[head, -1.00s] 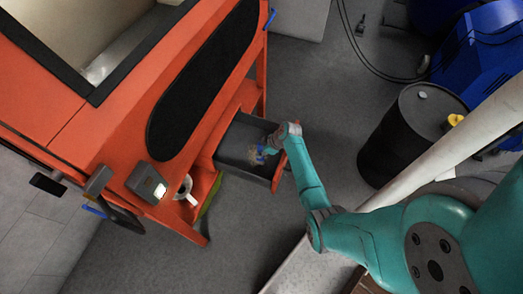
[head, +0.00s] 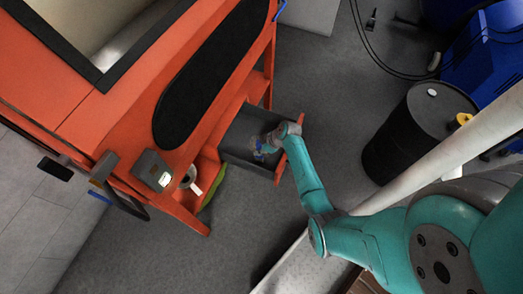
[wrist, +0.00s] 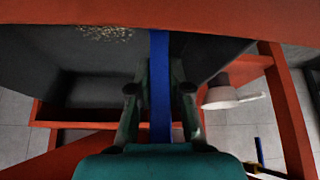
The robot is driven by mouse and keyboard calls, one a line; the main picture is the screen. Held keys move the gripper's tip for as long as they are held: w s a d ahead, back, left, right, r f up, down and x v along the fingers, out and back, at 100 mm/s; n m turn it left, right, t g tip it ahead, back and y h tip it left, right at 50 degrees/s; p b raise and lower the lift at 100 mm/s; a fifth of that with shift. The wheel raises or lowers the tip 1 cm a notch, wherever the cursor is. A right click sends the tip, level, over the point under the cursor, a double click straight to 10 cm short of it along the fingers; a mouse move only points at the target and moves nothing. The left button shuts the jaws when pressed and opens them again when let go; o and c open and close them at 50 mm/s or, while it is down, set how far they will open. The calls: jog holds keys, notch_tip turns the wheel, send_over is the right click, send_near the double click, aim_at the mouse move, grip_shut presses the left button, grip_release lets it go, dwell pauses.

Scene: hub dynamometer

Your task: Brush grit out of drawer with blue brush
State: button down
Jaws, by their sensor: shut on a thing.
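The grey drawer (head: 240,135) stands pulled out of the orange bench, with an orange front panel. My gripper (head: 266,146) reaches down into it near the front panel. It is shut on the blue brush (head: 258,153), whose blue handle (wrist: 160,75) runs between my two fingers in the wrist view. The bristle end is out of sight there. A patch of tan grit (wrist: 105,33) lies on the dark drawer floor, up and left of the handle in the wrist view. I cannot make out the grit clearly in the head view.
The orange bench (head: 130,130) carries a grey box (head: 152,170). A white round vessel (wrist: 230,95) shows right of my fingers in the wrist view. A black drum (head: 425,125) stands to the right. Grey floor (head: 325,75) is clear beyond the drawer.

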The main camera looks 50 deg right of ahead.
jog(key=shift+w+d, duration=2.05)
jog(key=shift+d, duration=3.55)
jog(key=s+a, duration=0.1)
jog(key=a, duration=0.7)
jog(key=shift+s, duration=0.25)
jog(key=shift+a, duration=0.15)
jog(key=shift+s+a+f, duration=0.1)
jog(key=shift+s+a, duration=0.15)
jog(key=shift+a, duration=0.35)
jog(key=shift+s+a, duration=0.2)
jog(key=shift+a, duration=0.4)
jog(key=shift+s+a+f, duration=0.1)
jog(key=shift+s+a, duration=0.15)
jog(key=shift+a, duration=0.35)
jog(key=w+d, duration=0.5)
jog(key=d, duration=0.6)
jog(key=shift+w+r, duration=0.15)
jog(key=shift+w, duration=0.1)
jog(key=shift+w, duration=0.1)
